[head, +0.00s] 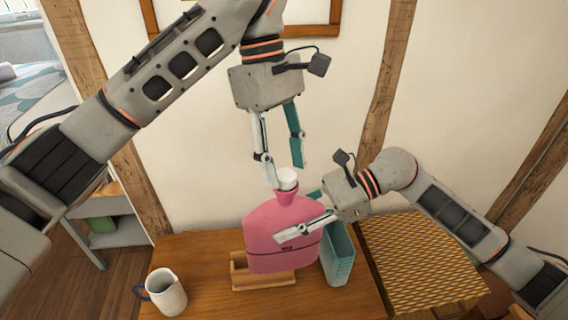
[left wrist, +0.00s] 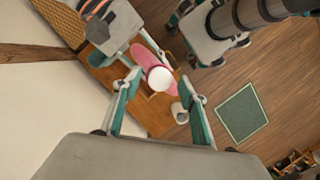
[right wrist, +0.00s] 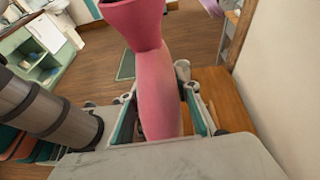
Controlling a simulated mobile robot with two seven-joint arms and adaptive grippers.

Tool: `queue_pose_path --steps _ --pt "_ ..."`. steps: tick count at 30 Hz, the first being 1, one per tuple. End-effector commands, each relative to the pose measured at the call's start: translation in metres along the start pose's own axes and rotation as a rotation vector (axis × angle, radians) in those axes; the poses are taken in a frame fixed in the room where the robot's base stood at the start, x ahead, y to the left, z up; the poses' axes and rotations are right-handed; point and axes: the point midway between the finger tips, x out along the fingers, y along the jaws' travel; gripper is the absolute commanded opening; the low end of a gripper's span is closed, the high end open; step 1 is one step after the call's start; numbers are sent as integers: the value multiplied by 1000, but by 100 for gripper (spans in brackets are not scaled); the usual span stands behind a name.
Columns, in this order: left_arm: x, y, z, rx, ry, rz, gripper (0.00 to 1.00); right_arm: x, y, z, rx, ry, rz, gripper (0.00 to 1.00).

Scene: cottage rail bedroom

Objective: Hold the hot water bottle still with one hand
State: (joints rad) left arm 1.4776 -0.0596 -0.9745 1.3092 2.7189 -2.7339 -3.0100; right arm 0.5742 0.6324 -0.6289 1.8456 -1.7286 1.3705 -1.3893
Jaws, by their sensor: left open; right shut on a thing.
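The pink hot water bottle (head: 268,240) stands upright over a wooden holder (head: 240,272) on the table, with its white cap (head: 288,178) on top. My right gripper (head: 296,220) is shut across the bottle's body from the right, one finger over its front. The right wrist view shows the bottle (right wrist: 158,95) between both fingers. My left gripper (head: 287,173) is open and points down at the cap, its fingers on either side. The left wrist view shows the cap (left wrist: 160,78) between the fingertips; I cannot tell if they touch it.
A teal slatted basket (head: 339,258) stands just right of the bottle. A white jug (head: 166,292) with a dark handle stands at the front left of the wooden table (head: 200,250). A yellow woven surface (head: 420,265) lies to the right, under my right arm. The wall is close behind.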

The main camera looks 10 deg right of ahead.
Motion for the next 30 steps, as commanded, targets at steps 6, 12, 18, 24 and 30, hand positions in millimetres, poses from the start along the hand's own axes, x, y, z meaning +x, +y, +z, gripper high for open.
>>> queue_pose_path --steps 6,12,18,24,30 --pt "-29 0 7 -1 4 2 42 -1 0 3 -3 -3 -1 0" --pt "-36 -1 10 -1 2 1 42 -1 0 3 -3 -3 -1 0" --pt "-36 -1 10 -1 1 1 46 -1 0 3 -3 -3 -1 0" --pt "-38 -1 13 -73 9 1 46 -1 0 3 -3 -3 -1 0" --pt "-44 -3 24 -365 41 6 46 -1 0 3 -3 -3 -1 0"
